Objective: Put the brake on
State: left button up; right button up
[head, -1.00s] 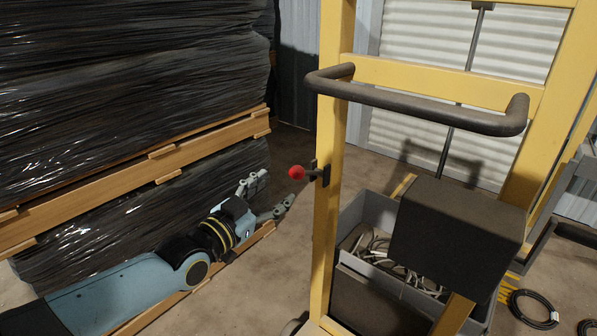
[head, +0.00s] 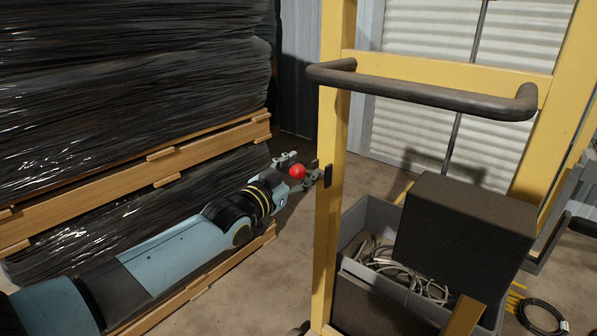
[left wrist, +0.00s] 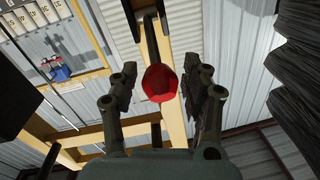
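The brake lever is a short dark bar ending in a red ball knob (head: 297,171), mounted on the left post of the yellow frame (head: 328,215). My left gripper (head: 300,169) is at the knob, with one finger beyond it and one on its near right side. In the left wrist view the red knob (left wrist: 160,83) sits between the two spread fingers of the left gripper (left wrist: 160,95), with gaps showing on both sides. The left gripper is open. My right gripper is out of view.
A dark handlebar (head: 430,97) spans the frame above. A black box (head: 465,235) and a grey bin (head: 365,218) with cable scrap are at the right. Wrapped pallets (head: 130,75) stand close along the left. A black cable coil (head: 542,317) lies on the floor.

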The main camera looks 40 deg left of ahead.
pick_arm(q)
jog(key=shift+f, duration=0.1)
grip_shut()
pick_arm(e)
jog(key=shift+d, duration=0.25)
pick_arm(q)
jog(key=shift+f, duration=0.1)
